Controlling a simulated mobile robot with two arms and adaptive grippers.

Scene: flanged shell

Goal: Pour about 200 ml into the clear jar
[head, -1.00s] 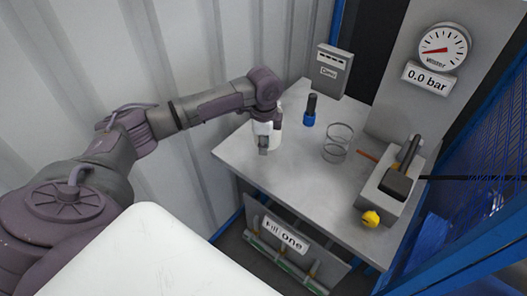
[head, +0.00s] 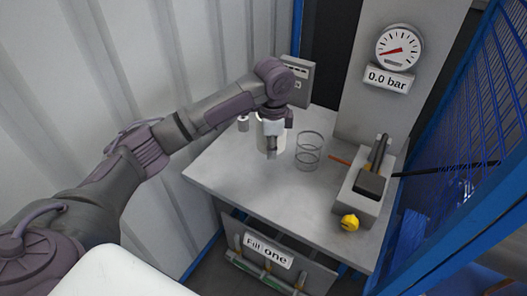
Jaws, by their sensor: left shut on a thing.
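The clear jar (head: 309,146) stands upright on the grey table, and I see no liquid in it. My left gripper (head: 271,153) is just left of the jar, pointing down. It is shut on a white container (head: 262,134), which is partly hidden behind the fingers and wrist. The container looks roughly upright, and its mouth is not clear to me. My right gripper is not in view.
The grey table (head: 230,183) has free room at its front. A grey block with a black lever (head: 370,185) and a yellow knob (head: 349,222) stand right. A gauge (head: 400,47) reads 0.0 bar. A small whitish object (head: 243,123) shows left of the container.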

